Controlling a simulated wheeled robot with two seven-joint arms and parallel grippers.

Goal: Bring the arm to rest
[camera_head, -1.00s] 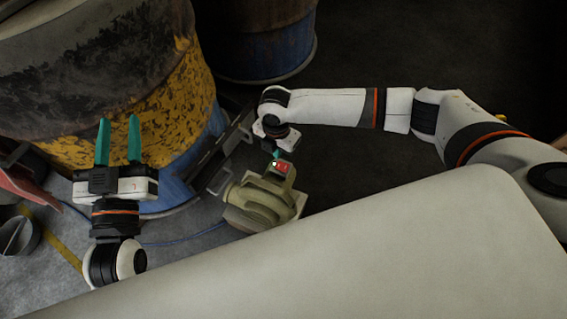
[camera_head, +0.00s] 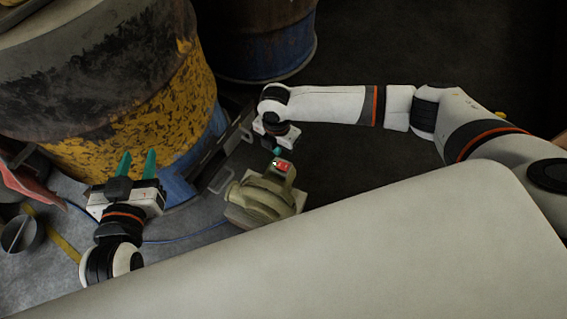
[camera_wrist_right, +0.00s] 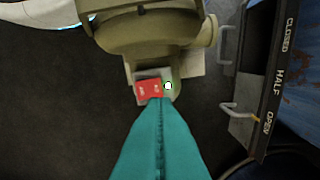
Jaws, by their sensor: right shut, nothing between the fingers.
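My left gripper (camera_head: 137,160) is in front of the yellow and blue barrel in the head view, with its two teal fingers apart and nothing between them. My right gripper (camera_head: 277,151) points down just behind the red switch (camera_head: 283,166) on the olive blower (camera_head: 258,200). In the right wrist view its teal fingers (camera_wrist_right: 160,101) are pressed together and empty. Their tips appear at the lower edge of the red switch (camera_wrist_right: 149,90), beside a small lit lamp (camera_wrist_right: 168,86). I cannot tell whether they touch it.
The large barrel (camera_head: 120,110) stands close behind my left gripper. A slide plate marked CLOSED, HALF, OPEN (camera_wrist_right: 272,80) with handles is beside the blower. A second barrel (camera_head: 265,50) stands at the back. Dark floor to the right is clear.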

